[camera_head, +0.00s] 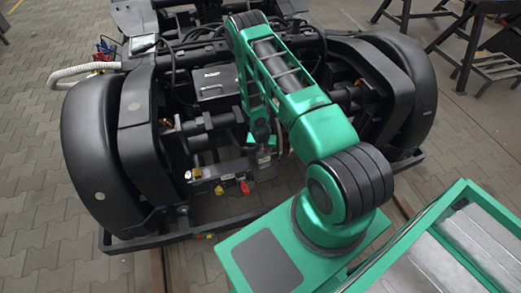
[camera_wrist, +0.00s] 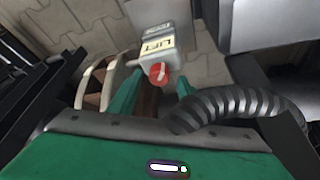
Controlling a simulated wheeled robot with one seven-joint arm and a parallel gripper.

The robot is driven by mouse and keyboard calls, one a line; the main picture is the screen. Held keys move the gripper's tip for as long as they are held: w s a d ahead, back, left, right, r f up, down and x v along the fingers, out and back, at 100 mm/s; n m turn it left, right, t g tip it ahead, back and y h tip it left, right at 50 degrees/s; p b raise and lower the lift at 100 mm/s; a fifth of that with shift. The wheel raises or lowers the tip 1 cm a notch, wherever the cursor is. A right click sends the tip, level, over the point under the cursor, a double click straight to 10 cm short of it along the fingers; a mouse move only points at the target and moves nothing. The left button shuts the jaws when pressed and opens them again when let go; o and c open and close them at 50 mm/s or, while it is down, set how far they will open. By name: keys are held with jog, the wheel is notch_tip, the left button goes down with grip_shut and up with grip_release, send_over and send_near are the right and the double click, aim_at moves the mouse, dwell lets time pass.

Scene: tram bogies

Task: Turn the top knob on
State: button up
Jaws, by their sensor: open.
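A red knob (camera_wrist: 158,72) with a pale mark on its face sits on the end of a grey box (camera_wrist: 155,18) in the wrist view. A yellowish label with dark letters is beside it. My gripper (camera_wrist: 160,88) is open, with one green finger on each side of the knob in the picture. I cannot tell whether either finger touches it. In the head view my gripper (camera_head: 263,152) hangs at the front of the bogie, and I cannot make out this knob there.
The black bogie (camera_head: 203,85) with its rounded covers surrounds the arm. A ribbed grey hose (camera_wrist: 235,102) runs close to my gripper's right side.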

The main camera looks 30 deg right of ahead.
jog(key=shift+f, duration=0.25)
jog(key=c, duration=1.1)
jog(key=shift+o, duration=0.2)
jog(key=shift+a, duration=0.25)
jog(key=shift+d, duration=0.3)
jog(key=shift+d+n, duration=0.1)
jog(key=shift+n, duration=0.4)
jog(key=n+y, duration=0.1)
jog(key=n, duration=0.1)
jog(key=n+t+y, duration=0.1)
jog(key=n, duration=0.2)
